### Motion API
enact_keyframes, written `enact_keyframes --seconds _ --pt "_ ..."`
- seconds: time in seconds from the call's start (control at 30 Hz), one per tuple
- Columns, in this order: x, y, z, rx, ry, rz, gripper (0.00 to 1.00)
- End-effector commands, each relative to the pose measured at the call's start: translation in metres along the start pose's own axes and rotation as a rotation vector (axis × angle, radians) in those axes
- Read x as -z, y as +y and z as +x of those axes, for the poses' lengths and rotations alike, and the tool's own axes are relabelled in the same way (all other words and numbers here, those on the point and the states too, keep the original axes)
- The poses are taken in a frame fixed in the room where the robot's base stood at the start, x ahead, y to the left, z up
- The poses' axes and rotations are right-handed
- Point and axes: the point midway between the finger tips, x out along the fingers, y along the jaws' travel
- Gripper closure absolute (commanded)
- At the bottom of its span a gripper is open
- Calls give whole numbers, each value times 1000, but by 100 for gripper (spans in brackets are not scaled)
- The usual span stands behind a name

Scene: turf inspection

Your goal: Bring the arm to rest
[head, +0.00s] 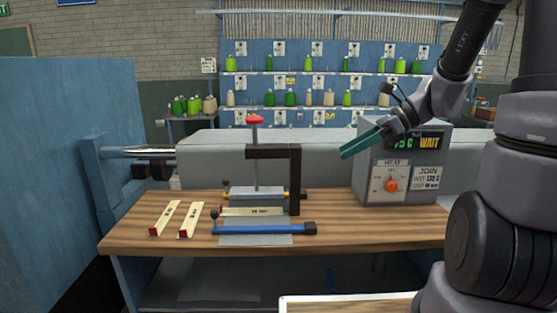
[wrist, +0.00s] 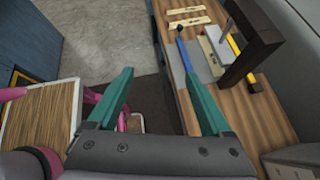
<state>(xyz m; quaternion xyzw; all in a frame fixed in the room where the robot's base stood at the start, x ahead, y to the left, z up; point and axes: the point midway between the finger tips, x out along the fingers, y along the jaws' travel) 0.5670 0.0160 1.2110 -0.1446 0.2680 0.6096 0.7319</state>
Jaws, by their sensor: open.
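My gripper (head: 345,153) is in the upper right of the head view, raised above the bench and in front of the grey heater box. Its teal fingers point left and slightly down. In the wrist view my gripper (wrist: 158,76) has its two teal fingers spread wide. Nothing is between them; the bench edge and dark floor show beyond. My arm comes in from the right of the head view, bent at the elbow. The gripper appears clear of the bench and the things on it.
The wooden bench (head: 340,229) holds a black press frame (head: 295,180) with a red handle, a blue bar (head: 262,229), two pale labelled strips (head: 190,220) and the heater box (head: 372,168), whose display reads WAIT. A blue panel (head: 60,170) stands left. Bottle shelves line the back wall.

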Motion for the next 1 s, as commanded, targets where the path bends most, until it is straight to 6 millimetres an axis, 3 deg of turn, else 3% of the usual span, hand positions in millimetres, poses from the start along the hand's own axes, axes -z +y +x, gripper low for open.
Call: enact_keyframes --seconds 0.2,0.5,0.7,1.0 --pt "-7 48 -32 7 338 -612 17" --pt "-22 82 -101 35 768 -1365 17" --pt "-33 92 -132 51 936 -1619 17" --pt "-35 93 -138 53 972 -1665 17"
